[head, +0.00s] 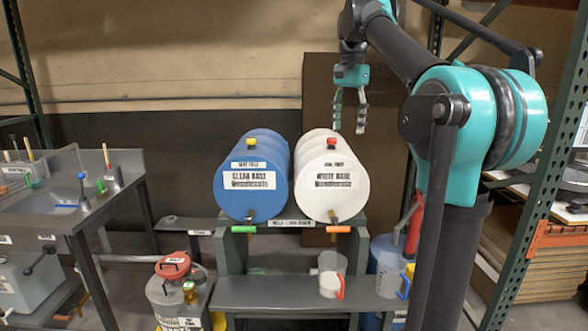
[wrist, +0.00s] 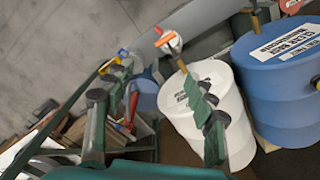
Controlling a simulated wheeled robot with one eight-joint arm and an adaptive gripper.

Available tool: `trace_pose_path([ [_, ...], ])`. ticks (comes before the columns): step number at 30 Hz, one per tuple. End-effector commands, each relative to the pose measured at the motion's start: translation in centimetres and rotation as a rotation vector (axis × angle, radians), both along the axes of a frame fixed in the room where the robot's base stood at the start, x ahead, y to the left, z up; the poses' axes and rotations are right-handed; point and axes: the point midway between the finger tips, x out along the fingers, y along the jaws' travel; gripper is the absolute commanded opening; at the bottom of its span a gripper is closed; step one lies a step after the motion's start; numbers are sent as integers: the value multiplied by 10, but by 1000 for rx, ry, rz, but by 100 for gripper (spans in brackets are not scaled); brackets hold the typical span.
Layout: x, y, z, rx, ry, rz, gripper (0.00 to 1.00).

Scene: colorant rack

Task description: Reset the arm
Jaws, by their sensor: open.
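My gripper (head: 349,122) hangs from my teal and black arm in the upper middle of the head view, fingers pointing down. Its two fingers are apart with nothing between them. It is above the white drum in the picture, in front of the brown panel, and touches nothing that I can see. In the wrist view my gripper (wrist: 150,68) shows as two separated dark green fingers, with the white drum (wrist: 205,92) behind the right one. The arm is raised and bent, its elbow at the right of the head view.
A blue drum (head: 249,190) and a white drum (head: 332,188) lie on a rack above a grey bench (head: 270,290). A clear jug (head: 331,275) stands on the bench. A metal table (head: 75,215) is left; a green shelf post (head: 540,170) rises right, close to my arm.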

Motion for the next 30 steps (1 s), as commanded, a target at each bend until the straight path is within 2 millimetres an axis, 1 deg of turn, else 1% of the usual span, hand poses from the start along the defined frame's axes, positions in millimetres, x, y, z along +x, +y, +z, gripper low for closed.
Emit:
trace_pose_path([
  [8,3,-3,-32,1,-25,54,56],
  [11,3,-5,-49,1,-40,83,56],
  [14,2,-7,-71,0,-56,118,56],
  [17,-1,-9,-98,-2,-76,162,56],
  [20,-8,-13,-135,-7,-104,220,56],
  [21,-13,-14,-153,-10,-117,249,56],
  [23,-22,-17,-183,-16,-138,295,56],
  [24,-29,-19,-202,-19,-153,326,56],
  [26,-42,-22,-232,-28,-174,374,56],
  [27,-51,-24,-251,-33,-189,404,56],
  [29,-67,-26,-281,-43,-208,449,56],
  [30,-78,-28,-300,-51,-223,480,56],
])
